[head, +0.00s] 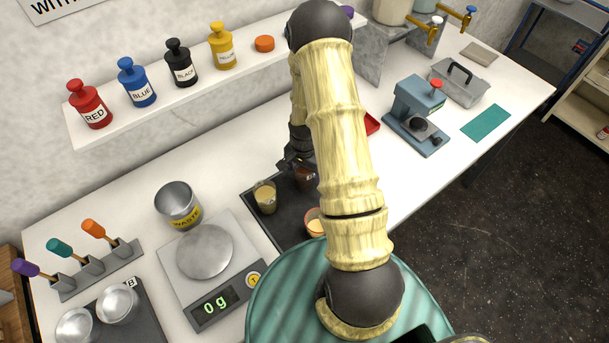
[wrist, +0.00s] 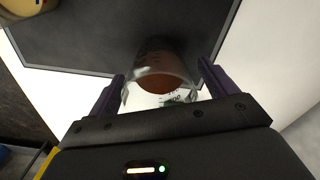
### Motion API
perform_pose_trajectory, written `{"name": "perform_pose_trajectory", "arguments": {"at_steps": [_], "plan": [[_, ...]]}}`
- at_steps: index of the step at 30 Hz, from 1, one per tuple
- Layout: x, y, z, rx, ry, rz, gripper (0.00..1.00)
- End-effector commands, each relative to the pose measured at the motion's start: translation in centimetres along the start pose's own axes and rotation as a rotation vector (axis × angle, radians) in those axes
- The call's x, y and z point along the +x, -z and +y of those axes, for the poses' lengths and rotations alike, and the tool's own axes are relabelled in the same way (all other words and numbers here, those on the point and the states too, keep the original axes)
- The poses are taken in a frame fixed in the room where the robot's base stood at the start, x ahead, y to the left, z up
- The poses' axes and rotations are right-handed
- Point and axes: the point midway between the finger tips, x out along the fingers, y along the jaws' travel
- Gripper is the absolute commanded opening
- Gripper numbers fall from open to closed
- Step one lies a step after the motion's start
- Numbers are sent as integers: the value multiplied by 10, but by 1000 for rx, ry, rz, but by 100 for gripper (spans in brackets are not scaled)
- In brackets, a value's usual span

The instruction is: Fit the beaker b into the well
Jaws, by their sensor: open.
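A clear glass beaker with dark reddish-brown contents (head: 305,178) stands on the dark mat (head: 258,214), partly hidden by my arm. In the wrist view this beaker (wrist: 160,80) is between the two fingers of my gripper (wrist: 161,82). The gripper is open, with a finger on each side of the glass. In the head view my gripper (head: 292,163) is at the beaker's upper left. A second beaker with tan contents (head: 265,197) stands to the left. I cannot read a letter on either beaker, and cannot make out the well for certain.
A scale (head: 212,275) reading 0 g and a WASTE tin (head: 178,203) stand left. A blue-grey device (head: 418,112) and a grey caddy (head: 458,82) stand right. Labelled bottles line the back shelf (head: 180,105).

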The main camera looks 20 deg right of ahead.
Motion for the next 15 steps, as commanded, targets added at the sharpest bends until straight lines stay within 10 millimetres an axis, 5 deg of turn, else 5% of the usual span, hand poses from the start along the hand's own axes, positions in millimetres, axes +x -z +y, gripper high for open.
{"name": "perform_pose_trajectory", "arguments": {"at_steps": [6,15], "plan": [[0,0,0,1,0,0,83],[-1,1,1,2,0,0,30]]}}
